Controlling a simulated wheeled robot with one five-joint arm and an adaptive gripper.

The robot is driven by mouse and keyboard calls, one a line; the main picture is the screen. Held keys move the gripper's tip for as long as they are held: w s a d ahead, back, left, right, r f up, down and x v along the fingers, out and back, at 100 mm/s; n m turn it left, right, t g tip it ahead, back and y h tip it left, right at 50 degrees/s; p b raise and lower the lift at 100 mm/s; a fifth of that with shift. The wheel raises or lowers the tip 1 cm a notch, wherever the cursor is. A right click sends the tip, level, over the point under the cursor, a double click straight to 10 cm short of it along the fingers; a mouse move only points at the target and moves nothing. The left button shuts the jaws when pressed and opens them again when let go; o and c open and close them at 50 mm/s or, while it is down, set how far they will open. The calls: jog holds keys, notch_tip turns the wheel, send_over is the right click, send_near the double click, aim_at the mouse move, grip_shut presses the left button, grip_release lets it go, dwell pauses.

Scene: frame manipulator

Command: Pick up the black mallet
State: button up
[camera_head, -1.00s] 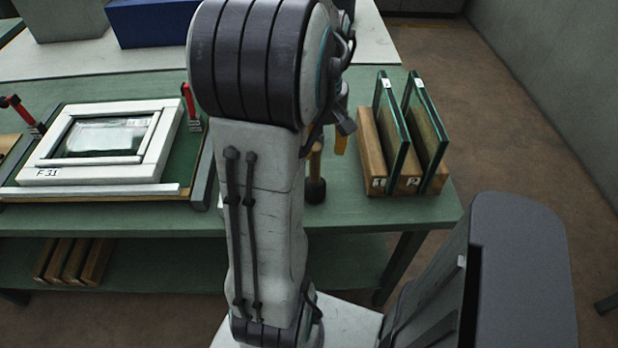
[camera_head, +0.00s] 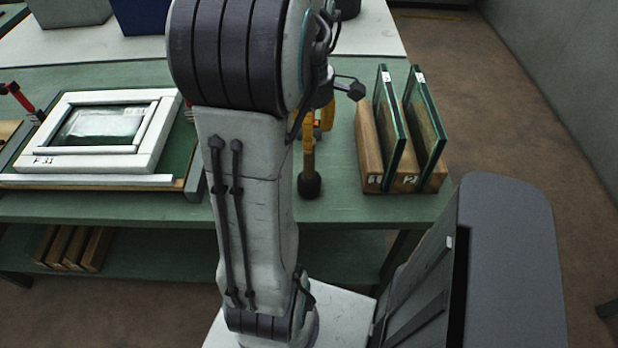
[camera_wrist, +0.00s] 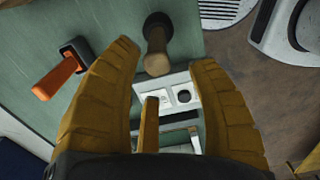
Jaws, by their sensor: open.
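The black mallet stands on its black head (camera_head: 309,187) near the front edge of the green table, its wooden handle pointing up. In the wrist view, its pale handle end (camera_wrist: 157,65) faces the camera, with the black head beyond it. My gripper (camera_wrist: 166,55) is open, with thick yellow fingers. The handle end shows between the fingertips, nearer the left one, and nothing is gripped.
An orange-handled tool (camera_wrist: 58,78) lies left of the mallet in the wrist view. A wooden rack (camera_head: 371,150) with two glass panes (camera_head: 388,125) stands close on the right. A white frame (camera_head: 150,150) lies in a fixture on the left.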

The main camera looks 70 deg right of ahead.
aim_at(310, 154)
jog(key=shift+f+n, duration=0.4)
jog(key=shift+f, duration=0.25)
jog(key=shift+d+f, duration=0.2)
jog(key=shift+f, duration=2.85)
jog(key=shift+c, duration=0.2)
grip_shut()
